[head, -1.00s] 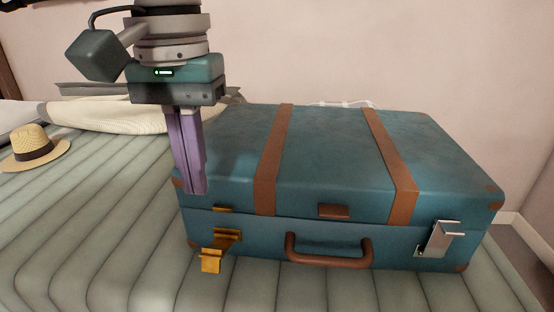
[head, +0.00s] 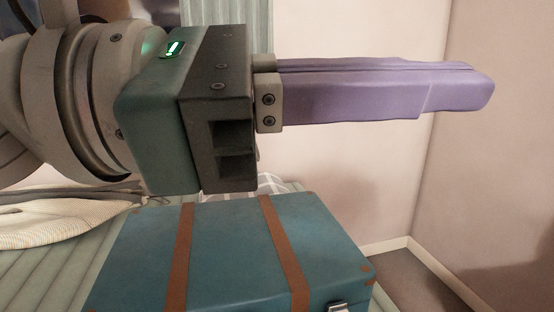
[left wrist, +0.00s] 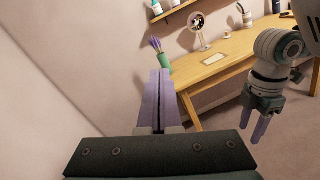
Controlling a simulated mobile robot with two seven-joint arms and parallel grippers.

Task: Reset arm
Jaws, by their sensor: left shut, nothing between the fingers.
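My left gripper (head: 488,88) is large in the head view, held up above the suitcase and pointing right. Its purple fingers are together with nothing between them. They show pressed together in the left wrist view (left wrist: 159,75) too. A blue-green suitcase (head: 232,240) with brown straps lies with its lid down below the gripper, apart from it. Its front is mostly cut off by the picture's lower edge.
A wooden desk (left wrist: 226,68) with a round mirror (left wrist: 197,24) stands beyond, under a wall shelf (left wrist: 172,11). A green vase (left wrist: 164,62) with purple flowers is by the desk. Pale cloth (head: 60,222) lies on the ribbed bed cover (head: 50,275). Bare wall surrounds the fingers.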

